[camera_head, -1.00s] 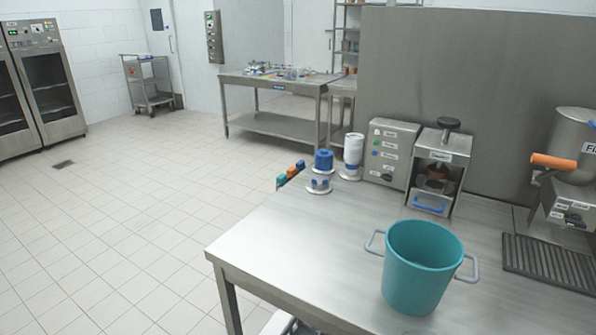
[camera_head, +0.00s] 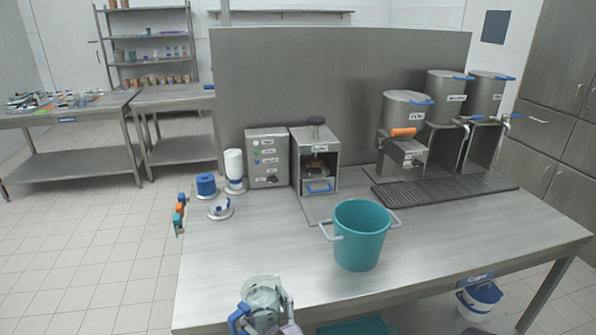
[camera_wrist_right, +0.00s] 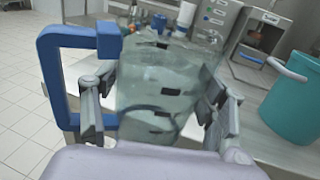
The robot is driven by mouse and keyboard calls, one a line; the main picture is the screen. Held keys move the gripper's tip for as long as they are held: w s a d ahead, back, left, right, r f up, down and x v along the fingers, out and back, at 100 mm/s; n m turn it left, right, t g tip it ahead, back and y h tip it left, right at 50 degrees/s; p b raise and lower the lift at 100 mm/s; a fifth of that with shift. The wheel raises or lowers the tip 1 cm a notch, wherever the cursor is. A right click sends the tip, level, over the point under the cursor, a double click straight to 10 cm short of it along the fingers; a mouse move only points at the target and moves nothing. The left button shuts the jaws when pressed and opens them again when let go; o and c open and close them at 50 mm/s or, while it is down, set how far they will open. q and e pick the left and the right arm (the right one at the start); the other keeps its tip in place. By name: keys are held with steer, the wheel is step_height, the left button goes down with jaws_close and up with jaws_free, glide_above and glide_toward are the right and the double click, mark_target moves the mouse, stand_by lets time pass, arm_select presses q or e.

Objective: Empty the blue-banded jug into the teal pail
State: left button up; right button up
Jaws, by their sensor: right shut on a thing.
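The teal pail (camera_head: 362,240) stands upright on the steel table, its two grey handles at the sides. In the wrist view the pail (camera_wrist_right: 298,100) is at the right edge, apart from my gripper. My right gripper (camera_head: 266,312) is at the bottom of the head view, in front of the table's near edge and left of the pail. It is shut on a clear jug (camera_head: 264,290) with a blue handle. The jug fills the middle of the wrist view (camera_wrist_right: 160,90), its blue handle on the left. I cannot make out a separate blue band. My left gripper is not in view.
A grey control box (camera_head: 267,158) and a steel machine (camera_head: 315,165) stand behind the pail. Several dispensers (camera_head: 405,110) and a dark drip grate (camera_head: 445,190) are at the back right. Small blue and white items (camera_head: 207,186) stand at the table's left end. The table right of the pail is clear.

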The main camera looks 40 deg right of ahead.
arm_select(q)
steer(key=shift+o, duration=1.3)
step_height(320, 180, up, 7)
steer(key=p, duration=0.4)
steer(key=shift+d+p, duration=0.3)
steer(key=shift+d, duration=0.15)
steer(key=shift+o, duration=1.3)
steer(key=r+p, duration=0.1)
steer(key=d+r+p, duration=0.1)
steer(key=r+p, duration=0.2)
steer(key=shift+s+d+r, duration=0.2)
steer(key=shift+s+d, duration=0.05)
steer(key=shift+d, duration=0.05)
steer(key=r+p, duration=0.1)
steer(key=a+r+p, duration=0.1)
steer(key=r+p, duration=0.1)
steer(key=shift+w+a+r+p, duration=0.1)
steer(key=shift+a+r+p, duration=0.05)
steer(key=shift+p, duration=0.15)
arm_select(e)
steer(key=w+d+r+m+g+h, duration=0.3)
steer(key=d+r, duration=0.4)
steer(key=d, duration=0.5)
steer(key=w+d+r+m+g+h, duration=0.3)
steer(key=w+d+r+h, duration=0.3)
steer(key=d, duration=0.5)
step_height(320, 180, up, 2)
steer(key=shift+w+d+r+m+g, duration=0.1)
steer(key=shift+w+d+m+g, duration=0.25)
steer(key=shift+w+m, duration=0.4)
